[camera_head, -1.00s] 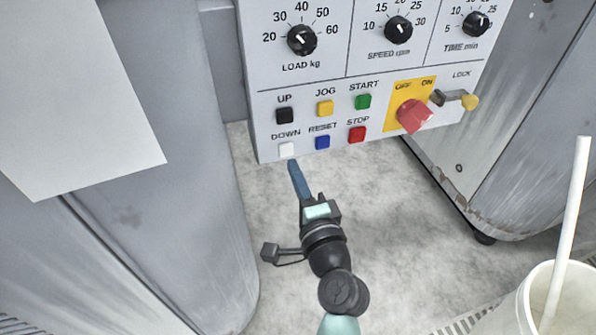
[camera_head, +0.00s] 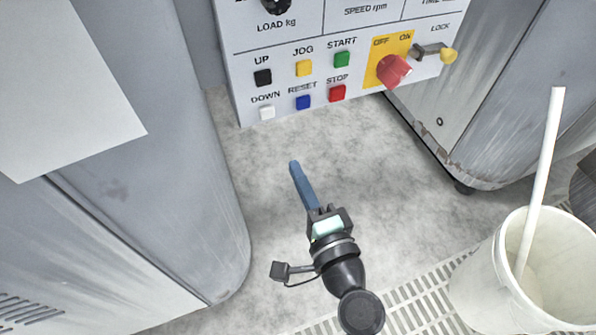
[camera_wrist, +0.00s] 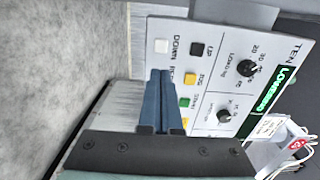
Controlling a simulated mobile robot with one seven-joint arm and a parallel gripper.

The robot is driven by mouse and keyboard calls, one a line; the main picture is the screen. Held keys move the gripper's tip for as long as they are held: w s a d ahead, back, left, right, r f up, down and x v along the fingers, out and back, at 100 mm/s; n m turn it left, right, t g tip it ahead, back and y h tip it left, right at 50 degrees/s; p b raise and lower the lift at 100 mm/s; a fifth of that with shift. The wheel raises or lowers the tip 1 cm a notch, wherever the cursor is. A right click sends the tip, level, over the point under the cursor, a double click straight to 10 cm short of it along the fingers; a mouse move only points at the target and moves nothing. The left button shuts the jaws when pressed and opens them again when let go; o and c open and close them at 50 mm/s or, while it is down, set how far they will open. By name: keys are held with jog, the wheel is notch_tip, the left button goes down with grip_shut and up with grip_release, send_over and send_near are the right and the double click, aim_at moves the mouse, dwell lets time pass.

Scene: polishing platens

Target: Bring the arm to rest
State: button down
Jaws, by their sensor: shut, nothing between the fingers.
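My gripper (camera_head: 295,166) is in the middle of the head view, below the control panel (camera_head: 350,55). Its blue fingers are shut together with nothing between them. They point up toward the panel and stand clear of it, with grey floor showing between. In the wrist view the blue fingers (camera_wrist: 160,76) are closed side by side, and the panel (camera_wrist: 215,50) appears turned sideways beyond them. The fingers hide part of the button rows there.
The panel carries a white DOWN button (camera_head: 267,113), a red STOP button (camera_head: 337,93) and a red OFF/ON switch (camera_head: 394,70). A grey machine body (camera_head: 150,150) stands at the left. A white bucket (camera_head: 490,285) with a white stick (camera_head: 541,180) stands at the lower right. A floor grate (camera_head: 425,305) lies near the bottom.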

dwell(0.3)
jog(key=w+a+r+n+t+p, duration=0.25)
jog(key=r+n, duration=0.25)
jog(key=r, duration=1.1)
jog(key=w+a+r+n+t+p, duration=0.1)
jog(key=w+r+n+p, duration=0.35)
jog(key=r, duration=1.05)
jog(key=s+r+n+t+h+p, duration=0.15)
jog(key=s+r, duration=0.35)
jog(key=r, duration=0.5)
jog(key=s+d+r+n+t+h+p, duration=0.1)
jog(key=s+r+n+t+h, duration=0.15)
jog(key=s+r, duration=0.45)
jog(key=s+r+n+t+h+p, duration=0.1)
jog(key=s+r+t+h, duration=0.15)
jog(key=r, duration=0.95)
notch_tip(320, 180, up, 35)
jog(key=p, duration=3.5)
jog(key=shift+w+d+f+y+p, duration=0.15)
jog(key=shift+w+f+y+p, duration=0.1)
jog(key=shift+y+p, duration=0.2)
